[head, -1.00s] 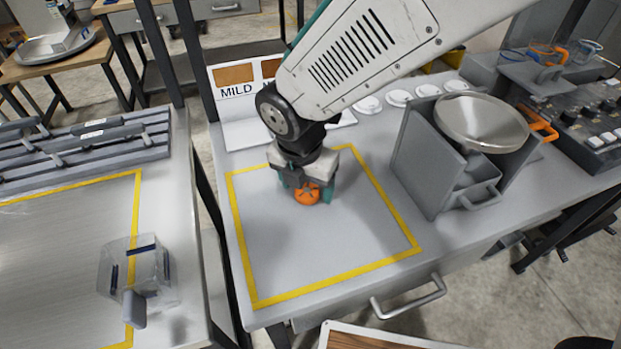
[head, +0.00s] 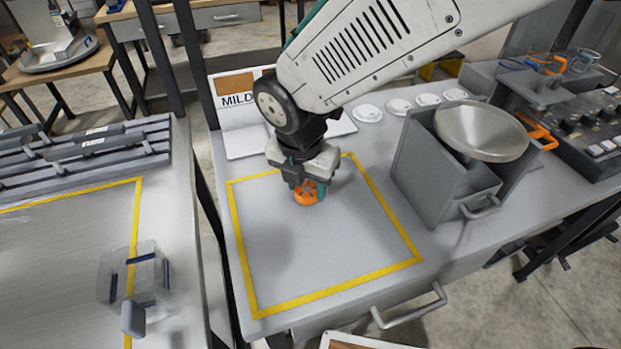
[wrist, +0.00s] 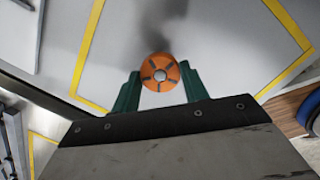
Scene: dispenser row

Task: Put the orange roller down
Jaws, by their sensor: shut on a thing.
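The orange roller (head: 308,194) is round with dark slots and a pale hub. My gripper (head: 307,187) is shut on it, with a green finger on either side. The wrist view also shows the roller (wrist: 160,73) between the fingertips of my gripper (wrist: 160,84). Roller and gripper are over the bench area outlined in yellow tape (head: 335,291), in its upper middle part. I cannot tell for sure whether the roller touches the bench top; a soft shadow lies on the surface beside it.
A grey dispenser (head: 436,172) with a round metal pan (head: 482,131) stands right of the taped area. Several white discs (head: 398,106) and a MILD sign (head: 238,94) are behind. A clear container (head: 138,276) sits on the left bench. Most of the taped area is bare.

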